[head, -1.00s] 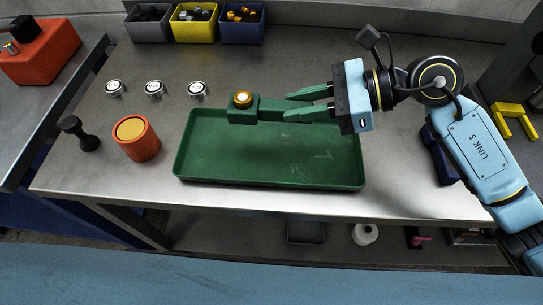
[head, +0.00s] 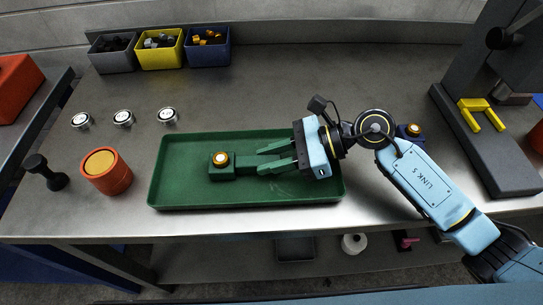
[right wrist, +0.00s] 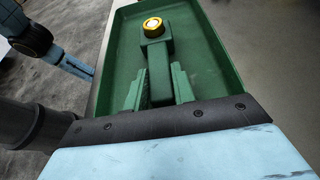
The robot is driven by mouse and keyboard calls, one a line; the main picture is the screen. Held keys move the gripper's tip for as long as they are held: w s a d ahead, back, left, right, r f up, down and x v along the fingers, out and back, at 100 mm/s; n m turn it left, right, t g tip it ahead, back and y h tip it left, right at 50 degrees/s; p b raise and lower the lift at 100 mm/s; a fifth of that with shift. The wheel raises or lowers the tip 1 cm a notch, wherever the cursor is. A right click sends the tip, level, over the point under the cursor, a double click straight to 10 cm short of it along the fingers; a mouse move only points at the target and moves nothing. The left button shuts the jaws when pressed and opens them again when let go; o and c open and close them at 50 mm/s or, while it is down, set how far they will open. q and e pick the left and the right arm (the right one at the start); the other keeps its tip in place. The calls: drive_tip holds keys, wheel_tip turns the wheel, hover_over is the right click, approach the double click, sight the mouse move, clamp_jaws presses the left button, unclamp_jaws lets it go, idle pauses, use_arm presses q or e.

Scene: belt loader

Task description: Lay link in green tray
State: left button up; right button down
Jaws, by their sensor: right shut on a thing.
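The link is a dark green bar with a blocky end and a gold-rimmed bushing (head: 221,160). My right gripper (head: 264,159) is shut on its narrow shank, the green fingers on either side. In the right wrist view the link (right wrist: 158,50) points away from the palm, between the fingers (right wrist: 160,85). The link is within the green tray's (head: 165,203) outline, left of its middle; I cannot tell whether it touches the floor. Its near end is hidden by the gripper.
An orange cup (head: 106,173) and a black knobbed handle (head: 45,173) stand left of the tray. Several round silver pieces (head: 123,118) lie behind them. Grey, yellow (head: 160,50) and blue bins stand at the back. A dark press (head: 487,150) with a yellow fork stands right.

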drive_tip(key=c, duration=1.5)
unclamp_jaws()
drive_tip(key=shift+f, duration=0.15)
drive_tip(key=o, duration=0.3)
drive_tip(key=shift+o, duration=0.2)
